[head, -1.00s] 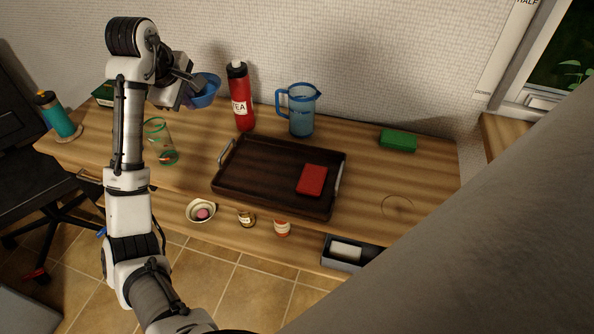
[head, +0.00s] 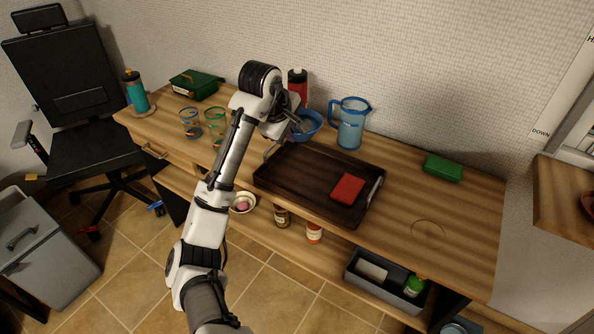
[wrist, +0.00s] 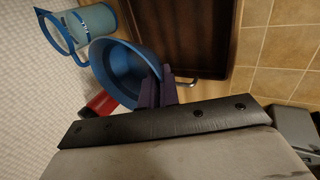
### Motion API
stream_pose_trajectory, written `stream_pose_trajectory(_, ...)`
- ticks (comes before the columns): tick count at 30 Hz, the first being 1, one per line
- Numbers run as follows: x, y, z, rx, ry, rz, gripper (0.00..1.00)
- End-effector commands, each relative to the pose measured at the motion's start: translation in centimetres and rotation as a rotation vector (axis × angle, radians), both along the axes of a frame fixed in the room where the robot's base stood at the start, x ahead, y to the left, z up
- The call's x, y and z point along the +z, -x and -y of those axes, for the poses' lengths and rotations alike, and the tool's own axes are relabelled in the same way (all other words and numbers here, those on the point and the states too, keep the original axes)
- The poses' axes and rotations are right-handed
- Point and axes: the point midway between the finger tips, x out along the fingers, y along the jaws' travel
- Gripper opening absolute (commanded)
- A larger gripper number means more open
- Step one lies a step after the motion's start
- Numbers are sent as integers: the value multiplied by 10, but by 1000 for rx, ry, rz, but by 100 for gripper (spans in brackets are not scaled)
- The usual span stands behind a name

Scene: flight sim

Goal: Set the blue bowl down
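The blue bowl (head: 310,126) is at the back of the desk, between the red bottle (head: 298,84) and the blue pitcher (head: 350,122), close to the tray's back left corner. My gripper (head: 297,123) is at the bowl's left side. In the wrist view, the fingers (wrist: 155,90) are closed on the rim of the bowl (wrist: 115,72), which looks empty. I cannot tell whether the bowl's base touches the desk or hangs just above it.
The dark tray (head: 290,182) holds a red block (head: 347,189). Two glasses (head: 190,124) and a teal bottle (head: 136,92) stand at left. A green block (head: 443,168) lies at right, with bare desk around it. A lower shelf holds a small bowl (head: 243,202) and jars.

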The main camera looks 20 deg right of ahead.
Motion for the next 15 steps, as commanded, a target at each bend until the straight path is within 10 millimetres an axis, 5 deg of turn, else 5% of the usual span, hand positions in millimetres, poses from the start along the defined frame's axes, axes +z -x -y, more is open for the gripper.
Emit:
stream_pose_trajectory(6, -56, 0, -1, 1, 0, -3, 0)
stream_pose_trajectory(15, -90, 0, 0, 1, 0, 0, 0)
